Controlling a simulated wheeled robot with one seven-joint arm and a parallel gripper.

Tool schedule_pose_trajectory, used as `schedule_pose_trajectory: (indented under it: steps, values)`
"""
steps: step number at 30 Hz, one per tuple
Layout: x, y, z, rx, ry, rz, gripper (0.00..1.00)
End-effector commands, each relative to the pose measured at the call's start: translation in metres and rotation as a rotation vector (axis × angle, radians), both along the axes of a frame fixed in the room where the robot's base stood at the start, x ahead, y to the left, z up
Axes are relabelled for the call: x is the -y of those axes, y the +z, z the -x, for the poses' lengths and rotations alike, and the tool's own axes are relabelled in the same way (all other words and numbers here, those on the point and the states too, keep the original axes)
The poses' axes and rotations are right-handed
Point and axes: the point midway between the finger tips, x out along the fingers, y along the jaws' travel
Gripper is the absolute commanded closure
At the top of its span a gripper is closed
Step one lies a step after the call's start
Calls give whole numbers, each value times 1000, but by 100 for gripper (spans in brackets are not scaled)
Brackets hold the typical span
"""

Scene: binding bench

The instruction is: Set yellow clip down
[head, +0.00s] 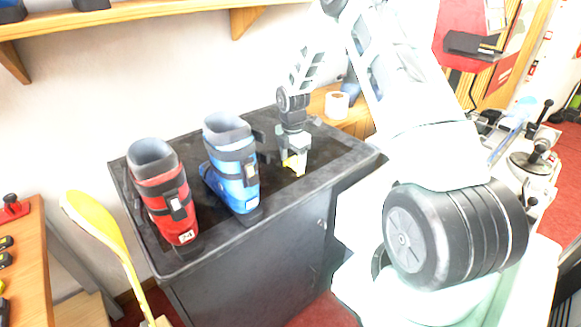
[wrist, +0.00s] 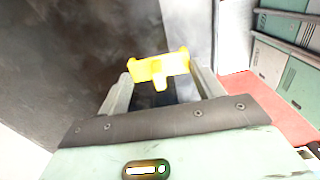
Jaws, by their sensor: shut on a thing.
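A small yellow clip (head: 292,163) is at my gripper's tips, over the right part of the dark bench top. In the wrist view the yellow clip (wrist: 158,68) sits between the two fingers, close to the dark surface; I cannot tell whether it touches it. My gripper (head: 293,157) points down and is shut on the clip. It also shows in the wrist view (wrist: 160,80). The dark bench (head: 290,203) has a raised rim. Part of the clip is hidden by the fingers.
A blue ski boot (head: 235,170) stands left of my gripper, and a red ski boot (head: 163,190) stands farther left on the bench. A white roll (head: 337,105) sits on a wooden surface behind. The bench top right of my gripper is clear.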

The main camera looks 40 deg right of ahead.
Motion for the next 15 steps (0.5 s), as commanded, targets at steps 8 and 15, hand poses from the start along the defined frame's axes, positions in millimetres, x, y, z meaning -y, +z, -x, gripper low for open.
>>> schedule_pose_trajectory:
  steps: [8,15]
  values:
    - [-1,-35,1,-2,0,-1,56]
    - [0,-36,0,-1,-1,0,56]
